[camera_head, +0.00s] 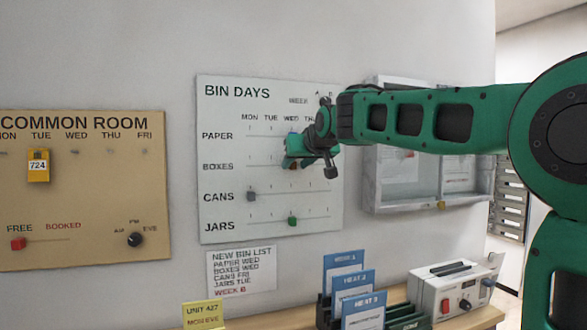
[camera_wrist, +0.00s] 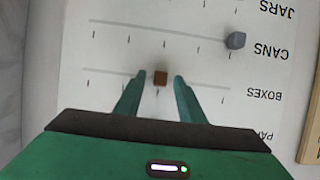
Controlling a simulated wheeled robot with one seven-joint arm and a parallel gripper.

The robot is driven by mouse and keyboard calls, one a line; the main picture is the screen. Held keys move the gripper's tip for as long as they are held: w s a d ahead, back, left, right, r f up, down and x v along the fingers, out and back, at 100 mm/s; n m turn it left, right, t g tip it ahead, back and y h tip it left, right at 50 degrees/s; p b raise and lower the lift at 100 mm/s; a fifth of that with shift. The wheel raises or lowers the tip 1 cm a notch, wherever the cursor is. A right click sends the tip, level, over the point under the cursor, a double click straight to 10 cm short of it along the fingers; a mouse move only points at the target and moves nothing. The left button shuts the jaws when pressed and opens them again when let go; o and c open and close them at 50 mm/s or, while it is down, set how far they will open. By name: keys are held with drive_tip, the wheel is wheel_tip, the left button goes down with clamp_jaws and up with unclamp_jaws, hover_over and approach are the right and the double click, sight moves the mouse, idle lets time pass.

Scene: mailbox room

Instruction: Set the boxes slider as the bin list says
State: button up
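The bin days board (camera_head: 215,235) hangs on the wall, with rows for paper, boxes, cans and jars. The brown boxes slider (camera_wrist: 160,78) shows in the wrist view, which sees the board upside down. It stands at about the middle tick of its row, under WED. My gripper (camera_wrist: 159,76) is open, with one finger on each side of the slider and a small gap to each. In the head view my gripper (camera_head: 296,160) covers most of the slider. The new bin list (camera_head: 241,270) reads paper WED, boxes WED, cans FRI, jars TUE, week B.
The grey cans slider (camera_head: 251,195) is at MON and the green jars slider (camera_head: 292,221) is near WED. The week switch is partly hidden by my arm. A glass-fronted cabinet (camera_head: 375,195) is right of the board. Blue cards (camera_head: 354,283) and a white control box (camera_head: 425,290) stand below.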

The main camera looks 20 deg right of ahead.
drive_tip(key=v, duration=1)
drive_tip(key=shift+s, duration=0.1)
drive_tip(key=s+d+f+m+g+h, duration=0.1)
drive_tip(key=s+d+f+g, duration=0.1)
drive_tip(key=s+d+f, duration=0.45)
drive_tip(key=s+d+f+m+g, duration=0.1)
drive_tip(key=s+d+f+g, duration=0.2)
drive_tip(key=f, duration=0.7)
drive_tip(key=s+d+f+m+g+h, duration=0.1)
drive_tip(key=s+d+f+m+g, duration=0.15)
drive_tip(key=s+f, duration=0.55)
drive_tip(key=s+f+m+g+y, duration=0.1)
drive_tip(key=s+f+g, duration=0.2)
drive_tip(key=s+f, duration=0.6)
drive_tip(key=s+f+m+g+y, duration=0.1)
drive_tip(key=s+f+g, duration=0.2)
drive_tip(key=s+f, duration=0.6)
drive_tip(key=s, duration=0.4)
drive_tip(key=shift+s, duration=0.35)
